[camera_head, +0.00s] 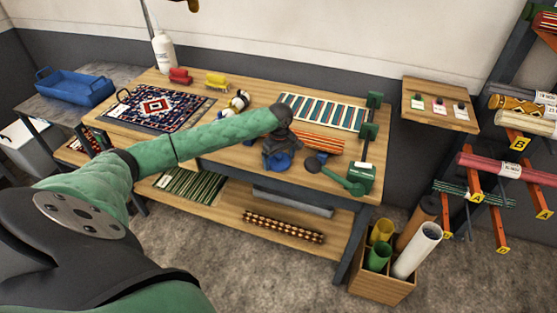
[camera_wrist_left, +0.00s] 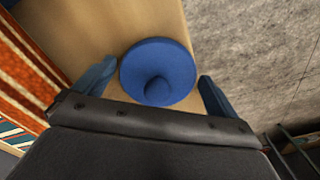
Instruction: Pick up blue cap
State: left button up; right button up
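The blue cap (camera_head: 281,164) lies on the wooden worktable near its front edge, partly hidden under my left gripper (camera_head: 277,152). In the left wrist view the cap (camera_wrist_left: 158,72) is a round blue disc with a raised knob in the middle. My left gripper (camera_wrist_left: 157,76) is open, with one blue-grey finger on each side of the cap. Narrow gaps show between the fingers and the cap's rim; I cannot tell whether the fingertips reach down to its level. My right gripper is not in view.
A green tool with a dark disc (camera_head: 350,180) stands right of the cap. An orange striped rug roll (camera_head: 318,141) lies behind it. A patterned rug (camera_head: 158,106) and a striped rug (camera_head: 322,112) cover other parts of the table (camera_head: 225,160). The floor drops off beyond the front edge.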

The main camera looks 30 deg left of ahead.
pick_arm(q)
jog(key=shift+f, duration=0.1)
jog(key=c, duration=0.6)
